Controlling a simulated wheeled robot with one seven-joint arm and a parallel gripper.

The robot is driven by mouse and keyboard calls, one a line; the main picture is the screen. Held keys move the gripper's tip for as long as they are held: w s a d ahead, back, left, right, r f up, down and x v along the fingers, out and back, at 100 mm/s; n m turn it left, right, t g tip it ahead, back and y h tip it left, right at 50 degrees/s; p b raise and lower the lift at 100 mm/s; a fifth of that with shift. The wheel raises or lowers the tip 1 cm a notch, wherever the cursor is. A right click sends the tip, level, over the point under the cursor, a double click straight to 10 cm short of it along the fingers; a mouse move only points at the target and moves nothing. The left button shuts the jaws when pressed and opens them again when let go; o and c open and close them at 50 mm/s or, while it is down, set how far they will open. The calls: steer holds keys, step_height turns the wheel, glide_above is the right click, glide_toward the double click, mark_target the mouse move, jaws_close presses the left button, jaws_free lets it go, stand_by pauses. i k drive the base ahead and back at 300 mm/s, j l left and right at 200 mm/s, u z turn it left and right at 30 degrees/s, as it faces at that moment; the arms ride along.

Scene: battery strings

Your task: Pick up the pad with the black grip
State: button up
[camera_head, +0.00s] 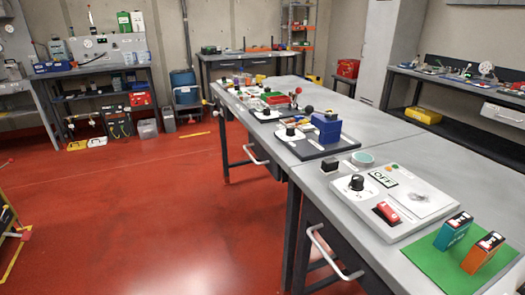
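A small black-topped block (331,165) sits on the grey bench (330,210), near its left edge. It looks like the pad with the black grip, but it is too small to tell its underside. A teal round dish (362,158) sits just behind and to the right of it. A light panel (425,195) with a black knob (356,183), a red switch (386,213) and an "OFF" label lies close in front and to the right. My gripper is not in view.
A green mat (425,262) holds a teal battery (453,231) and an orange battery (482,253). A blue device (327,127) stands on a dark board behind the block. A handle (328,250) sticks out from the bench front. The red floor (150,210) at left is clear.

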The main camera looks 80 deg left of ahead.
mark_target(329, 166)
steer(key=u, duration=1.65)
steer(key=i+j+u, duration=0.15)
steer(key=i, duration=0.25)
steer(key=i+j+u, duration=0.15)
steer(key=i+j, duration=0.15)
steer(key=i+j+u, duration=0.2)
steer(key=i, duration=0.8)
